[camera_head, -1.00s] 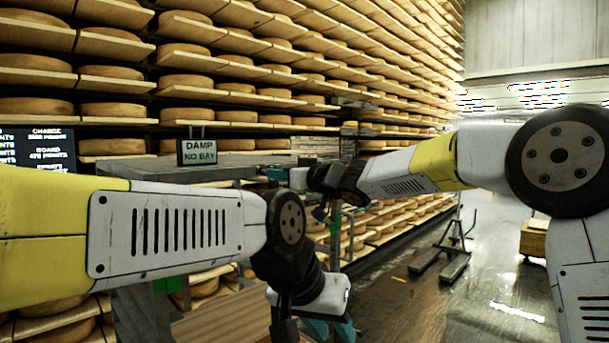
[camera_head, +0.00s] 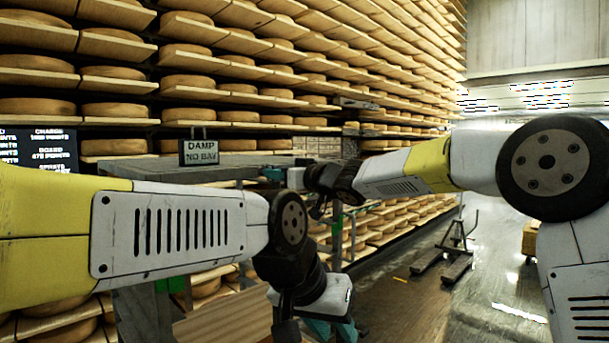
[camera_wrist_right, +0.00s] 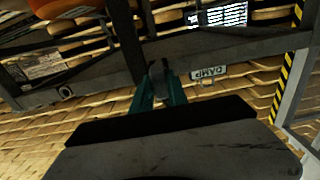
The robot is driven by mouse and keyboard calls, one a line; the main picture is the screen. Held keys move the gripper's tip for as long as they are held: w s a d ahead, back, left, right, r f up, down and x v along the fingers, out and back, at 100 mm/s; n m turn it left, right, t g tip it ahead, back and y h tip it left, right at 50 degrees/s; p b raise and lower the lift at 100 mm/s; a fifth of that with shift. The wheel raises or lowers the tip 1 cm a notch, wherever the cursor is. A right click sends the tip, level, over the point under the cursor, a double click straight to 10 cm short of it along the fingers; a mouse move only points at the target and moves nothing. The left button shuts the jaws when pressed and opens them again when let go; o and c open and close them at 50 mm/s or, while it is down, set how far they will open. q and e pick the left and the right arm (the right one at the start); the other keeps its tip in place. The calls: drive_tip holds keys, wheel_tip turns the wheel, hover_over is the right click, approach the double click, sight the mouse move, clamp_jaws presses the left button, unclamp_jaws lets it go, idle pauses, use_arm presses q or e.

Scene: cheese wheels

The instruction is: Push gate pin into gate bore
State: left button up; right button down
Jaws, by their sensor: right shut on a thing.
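My right gripper (camera_wrist_right: 160,91) is shut on a dark grey, round-ended piece, the gate pin (camera_wrist_right: 157,69), in the right wrist view. The pin's tip is close to a dark metal bar (camera_wrist_right: 210,44) that crosses that view; whether they touch I cannot tell. A small round hole (camera_wrist_right: 66,92) shows in the frame at the left; I cannot tell whether it is the gate bore. In the head view my right gripper (camera_head: 272,174) is small and partly hidden by its wrist. My left gripper (camera_head: 332,328) points down at the bottom edge, its fingertips cut off.
A grey table (camera_head: 225,169) carries a "DAMP NO BAY" sign (camera_head: 200,152). Shelves of cheese wheels (camera_head: 115,111) fill the back. A dark stand (camera_head: 452,245) is on the open floor (camera_head: 400,310) to the right. A yellow-black striped post (camera_wrist_right: 284,82) shows in the wrist view.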

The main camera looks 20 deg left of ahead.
drive_tip(key=shift+x, duration=0.75)
drive_tip(key=c, duration=1.2)
unclamp_jaws()
drive_tip(key=shift+r, duration=0.1)
drive_tip(key=shift+c, duration=0.2)
drive_tip(key=shift+w, duration=0.1)
drive_tip(key=v, duration=0.8)
drive_tip(key=shift+a, duration=0.1)
